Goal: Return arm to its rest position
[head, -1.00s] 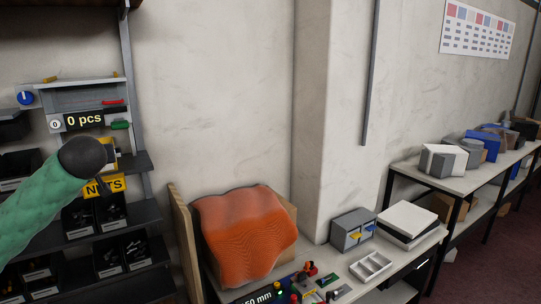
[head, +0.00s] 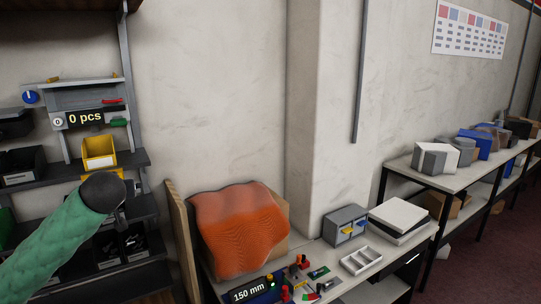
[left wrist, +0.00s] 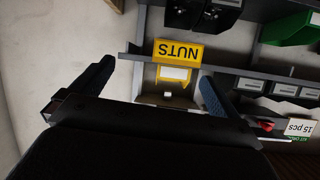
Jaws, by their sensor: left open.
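My left arm, in a green sleeve, comes in from the left in the head view, with its dark wrist (head: 103,192) in front of the shelf rack. The fingers are hidden there. In the left wrist view my left gripper (left wrist: 156,72) has its two dark fingers spread wide, with nothing held between them. A yellow bin (head: 98,152) stands on the rack just above the wrist. In the left wrist view the yellow NUTS label (left wrist: 178,51) appears upside down beyond the fingers. My right arm is not seen.
The dark rack (head: 140,157) holds several black bins and a "0 pcs" display (head: 85,117). Bare wall lies between rack and shelves.

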